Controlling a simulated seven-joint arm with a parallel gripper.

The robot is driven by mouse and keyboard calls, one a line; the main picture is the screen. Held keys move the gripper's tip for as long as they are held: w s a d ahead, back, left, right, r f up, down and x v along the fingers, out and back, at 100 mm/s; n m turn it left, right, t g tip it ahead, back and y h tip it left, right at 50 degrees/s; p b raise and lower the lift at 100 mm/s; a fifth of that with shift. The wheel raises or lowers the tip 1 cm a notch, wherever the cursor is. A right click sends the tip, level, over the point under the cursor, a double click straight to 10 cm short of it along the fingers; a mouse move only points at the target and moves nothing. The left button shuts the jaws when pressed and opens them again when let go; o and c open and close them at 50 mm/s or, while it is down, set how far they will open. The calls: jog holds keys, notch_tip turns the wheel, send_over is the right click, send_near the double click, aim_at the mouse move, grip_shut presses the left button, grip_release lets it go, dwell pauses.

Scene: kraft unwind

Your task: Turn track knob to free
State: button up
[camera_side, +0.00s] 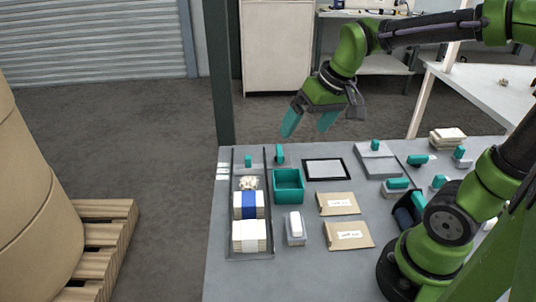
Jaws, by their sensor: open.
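My green gripper (308,122) with two teal fingers hangs above the back edge of the grey table. Its fingers are apart with nothing between them. Several small teal knobs show on the table. One teal knob (248,161) stands at the back end of a long dark-edged track (270,215). Another upright teal knob (279,153) stands just right of the track's back end, below and left of my gripper. I cannot tell which of these is the track knob, nor read any free mark. My gripper touches neither.
The track holds stacked packs (250,236). A teal open box (289,178), a framed white pad (325,169), brown envelopes (348,235) and a white-topped block (295,228) lie right of it. More teal-knobbed fixtures (375,160) stand further right. Air around my gripper is clear.

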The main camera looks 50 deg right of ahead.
jog(key=w+d+f+n+g, duration=0.25)
jog(key=w+d+n, duration=0.2)
jog(key=w, duration=0.45)
jog(key=n+g, duration=0.2)
jog(key=n, duration=0.6)
send_over(280, 150)
jog(key=f, duration=0.2)
jog(key=shift+h, duration=0.4)
notch_tip(280, 150, down, 16)
jog(key=shift+f, duration=0.15)
jog(key=c, duration=1.1)
jog(key=shift+o, duration=0.2)
